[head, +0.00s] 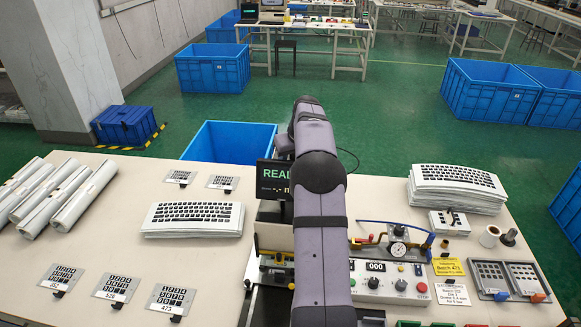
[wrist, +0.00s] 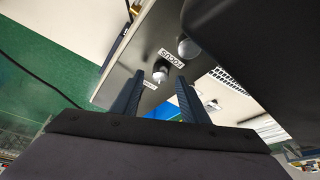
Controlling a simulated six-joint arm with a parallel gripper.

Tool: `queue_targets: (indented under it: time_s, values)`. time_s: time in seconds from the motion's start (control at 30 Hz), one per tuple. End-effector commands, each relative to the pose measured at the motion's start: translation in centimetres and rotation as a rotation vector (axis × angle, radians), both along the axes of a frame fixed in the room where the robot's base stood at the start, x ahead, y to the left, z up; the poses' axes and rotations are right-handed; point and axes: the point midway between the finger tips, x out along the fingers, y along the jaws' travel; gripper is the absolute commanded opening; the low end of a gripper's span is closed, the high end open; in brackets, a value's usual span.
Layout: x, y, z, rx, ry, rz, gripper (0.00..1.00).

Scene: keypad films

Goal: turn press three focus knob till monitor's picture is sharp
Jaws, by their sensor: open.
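My gripper (wrist: 159,74) shows in the wrist view with its two dark fingers apart and nothing held. A label reading FOCUS (wrist: 171,57), upside down, lies beside this knob. A second, rounder pale knob (wrist: 187,47) is farther up and right. In the head view my arm hides the gripper, the knobs and much of the press. The monitor (head: 272,172) is partly covered; green letters starting "READ" show, but I cannot judge its picture's sharpness.
A control box (head: 385,283) with dials and buttons stands right of my arm, a pressure gauge (head: 397,249) behind it. Keyboard film stacks lie left (head: 193,219) and right (head: 457,186). Small keypads (head: 115,287) lie at front left. A black cable (wrist: 45,80) hangs in the wrist view.

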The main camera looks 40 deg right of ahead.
Motion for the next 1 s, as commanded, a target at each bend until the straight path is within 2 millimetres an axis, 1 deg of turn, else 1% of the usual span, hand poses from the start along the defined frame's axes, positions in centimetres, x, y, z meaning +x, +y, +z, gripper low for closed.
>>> queue_targets:
  time_s: [0.3, 0.4, 0.6, 0.87, 1.0]
  values:
    - [-1.6, 0.4, 3.9, -0.003, -0.002, -0.001, 0.41]
    - [-1.9, 0.5, 4.7, -0.001, -0.002, 0.0, 0.41]
    - [-2.2, 0.6, 5.4, 0.0, 0.0, 0.0, 0.41]
    - [-2.2, 0.6, 5.5, 0.0, 0.0, -0.003, 0.41]
    - [-2.1, 0.9, 5.4, 0.001, 0.005, -0.056, 0.41]
